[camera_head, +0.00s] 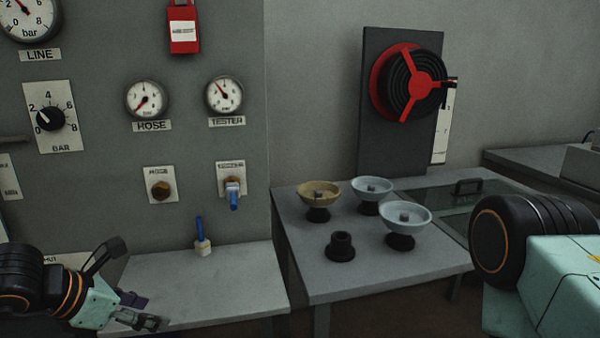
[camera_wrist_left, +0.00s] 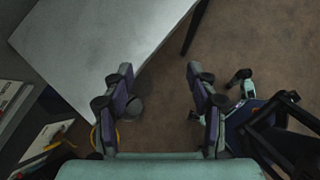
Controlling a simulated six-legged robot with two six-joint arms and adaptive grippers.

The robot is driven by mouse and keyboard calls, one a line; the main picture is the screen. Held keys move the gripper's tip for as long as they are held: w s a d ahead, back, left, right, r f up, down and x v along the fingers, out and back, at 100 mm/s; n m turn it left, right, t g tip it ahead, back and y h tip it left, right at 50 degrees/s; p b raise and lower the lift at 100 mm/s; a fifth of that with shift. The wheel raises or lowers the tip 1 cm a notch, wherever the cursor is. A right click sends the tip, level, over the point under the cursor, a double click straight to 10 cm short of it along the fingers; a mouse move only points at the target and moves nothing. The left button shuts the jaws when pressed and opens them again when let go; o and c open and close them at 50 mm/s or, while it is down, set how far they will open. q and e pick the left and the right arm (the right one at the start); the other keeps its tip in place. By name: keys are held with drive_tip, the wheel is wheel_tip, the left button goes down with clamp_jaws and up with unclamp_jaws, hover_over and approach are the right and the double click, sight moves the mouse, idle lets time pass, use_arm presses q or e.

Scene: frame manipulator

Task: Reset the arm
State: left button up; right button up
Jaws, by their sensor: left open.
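My left gripper (camera_head: 132,285) is at the lower left in the head view, at the front edge of the light grey bench (camera_head: 195,280). Its fingers are spread and nothing is between them. In the left wrist view the two fingers (camera_wrist_left: 160,100) stand apart, with the bench (camera_wrist_left: 95,45) and brown floor beyond. My right arm shows at the right edge of the head view as a black joint and a pale green link. Its gripper is out of the picture.
A grey panel holds gauges (camera_head: 146,99), a dial (camera_head: 50,119) and valves (camera_head: 233,190). A table (camera_head: 350,285) carries several bowls (camera_head: 405,215) and a black knob-like part (camera_head: 341,246). A red hose reel (camera_head: 408,82) stands behind. A blue-handled item (camera_head: 202,240) stands on the bench.

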use_arm(q)
drive_tip(key=s+a+f+m+g+y, duration=0.3)
drive_tip(key=s+f+m+y, duration=0.3)
drive_tip(key=s+f+m, duration=0.75)
drive_tip(key=s+d+f+m+h, duration=0.1)
drive_tip(key=s+d+f+m, duration=0.4)
drive_tip(key=m, duration=0.7)
drive_tip(key=shift+s+f+g, duration=0.2)
drive_tip(key=shift+f+g, duration=0.2)
drive_tip(key=shift+f, duration=0.45)
drive_tip(key=s+f+m+g, duration=0.1)
drive_tip(key=s, duration=0.2)
drive_tip(key=s+d+f+g, duration=0.1)
drive_tip(key=s+f, duration=0.1)
drive_tip(key=s, duration=0.2)
drive_tip(key=s+d+f+m, duration=0.1)
drive_tip(key=s, duration=0.3)
drive_tip(key=shift+d+f+m+g, duration=0.1)
drive_tip(key=shift+f+m+g, duration=0.15)
drive_tip(key=shift+m+g, duration=0.15)
drive_tip(key=shift+c, duration=0.3)
drive_tip(key=shift+s+f, duration=0.1)
drive_tip(key=shift+s, duration=0.25)
drive_tip(key=shift+c, duration=1.5)
